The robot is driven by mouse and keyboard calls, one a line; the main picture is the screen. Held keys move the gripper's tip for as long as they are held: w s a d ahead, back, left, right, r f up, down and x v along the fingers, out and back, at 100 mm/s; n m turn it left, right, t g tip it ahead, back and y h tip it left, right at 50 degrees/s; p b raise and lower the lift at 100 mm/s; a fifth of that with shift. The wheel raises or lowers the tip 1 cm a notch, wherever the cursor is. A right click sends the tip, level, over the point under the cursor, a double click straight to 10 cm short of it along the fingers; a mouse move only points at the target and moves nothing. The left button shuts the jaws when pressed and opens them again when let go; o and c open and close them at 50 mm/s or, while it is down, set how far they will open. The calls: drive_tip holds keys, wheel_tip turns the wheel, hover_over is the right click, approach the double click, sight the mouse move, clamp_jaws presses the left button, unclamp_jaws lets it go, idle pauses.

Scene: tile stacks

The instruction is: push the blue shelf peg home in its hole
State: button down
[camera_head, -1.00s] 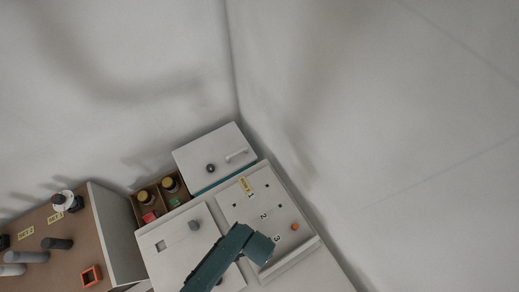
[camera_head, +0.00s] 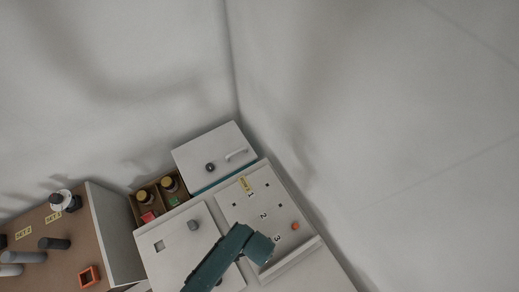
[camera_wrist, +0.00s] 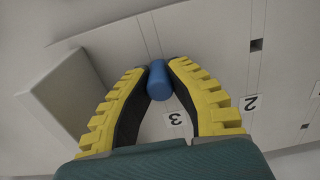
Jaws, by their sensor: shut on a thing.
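The blue shelf peg (camera_wrist: 159,82) is a short round cylinder between my fingertips in the wrist view. My gripper (camera_wrist: 160,68) is shut on it, with a yellow-and-black finger on each side. The peg's far end points at the pale numbered panel (camera_wrist: 215,60), near the label "3". Whether that end is in a hole cannot be seen. In the head view my gripper (camera_head: 261,247) is over the panel's lower part, beside the "3", and hides the peg.
An orange peg (camera_head: 295,226) stands on the panel's right side. An open square hole (camera_wrist: 256,45) shows near the "2". A raised pale ledge (camera_head: 290,259) runs along the panel's lower edge. A white box with a handle (camera_head: 215,157) and a compartment tray (camera_head: 176,200) stand behind.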

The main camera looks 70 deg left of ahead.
drive_tip(key=c, duration=1)
unclamp_jaws()
drive_tip(key=shift+c, duration=0.2)
wheel_tip(320, 180, up, 6)
drive_tip(key=p, duration=0.6)
drive_tip(key=shift+p, duration=0.35)
wheel_tip(320, 180, up, 12)
